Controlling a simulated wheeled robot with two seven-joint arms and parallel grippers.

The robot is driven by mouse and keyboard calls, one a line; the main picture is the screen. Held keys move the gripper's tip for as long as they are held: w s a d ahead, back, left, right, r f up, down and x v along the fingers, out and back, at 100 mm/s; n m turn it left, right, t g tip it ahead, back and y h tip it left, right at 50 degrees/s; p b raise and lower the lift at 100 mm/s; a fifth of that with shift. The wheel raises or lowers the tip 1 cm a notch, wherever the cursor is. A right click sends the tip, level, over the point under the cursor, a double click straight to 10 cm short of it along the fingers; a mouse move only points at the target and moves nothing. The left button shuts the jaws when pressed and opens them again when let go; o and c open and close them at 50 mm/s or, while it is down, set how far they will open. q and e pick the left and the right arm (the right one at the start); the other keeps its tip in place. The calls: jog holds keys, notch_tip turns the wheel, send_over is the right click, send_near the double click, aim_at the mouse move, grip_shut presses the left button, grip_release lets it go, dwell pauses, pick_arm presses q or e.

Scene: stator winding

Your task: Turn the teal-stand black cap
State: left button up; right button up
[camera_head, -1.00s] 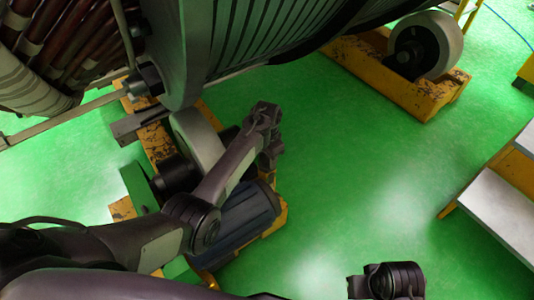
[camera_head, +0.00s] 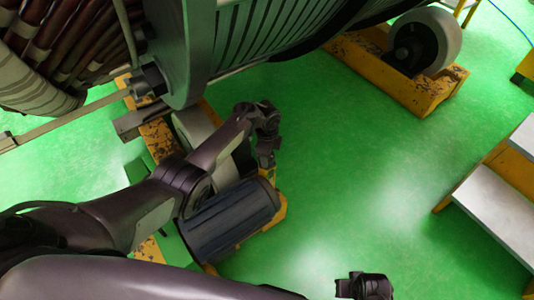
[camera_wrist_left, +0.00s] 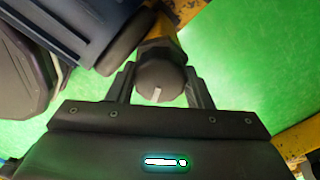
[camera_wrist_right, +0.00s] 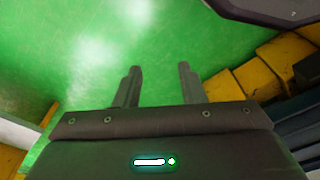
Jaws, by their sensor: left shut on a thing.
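The black cap (camera_wrist_left: 160,80) is round and dark with a short pale line on its face. In the left wrist view it sits between the two fingers of my left gripper (camera_wrist_left: 160,88), which is shut on it. The cap is at the end of a yellow bar, and I cannot make out a teal stand there. In the head view my left gripper (camera_head: 266,160) points down beside the dark ribbed motor and hides the cap. My right gripper (camera_head: 364,287) is at the bottom edge. In the right wrist view its fingers (camera_wrist_right: 160,75) are apart and empty.
The dark ribbed motor (camera_head: 230,220) lies close to my left gripper. The large stator (camera_head: 255,40) hangs above. A yellow roller stand (camera_head: 405,80) is at the upper right, and grey-topped steps (camera_head: 505,205) are at the right. The green floor between is clear.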

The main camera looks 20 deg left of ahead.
pick_arm(q)
jog(key=shift+m, duration=1)
jog(key=m+b, duration=0.1)
jog(key=m, duration=0.1)
jog(key=shift+f+m, duration=0.1)
jog(key=shift+m, duration=0.2)
jog(key=m+b, duration=0.1)
jog(key=m, duration=0.2)
jog(key=shift+m+b, duration=0.4)
jog(key=shift+m, duration=0.4)
pick_arm(e)
notch_tip(320, 180, up, 9)
jog(key=a, duration=0.1)
jog(key=shift+n+g, duration=0.3)
jog(key=shift+w+a, duration=0.1)
jog(key=shift+w, duration=0.05)
pick_arm(q)
jog(key=o, duration=1)
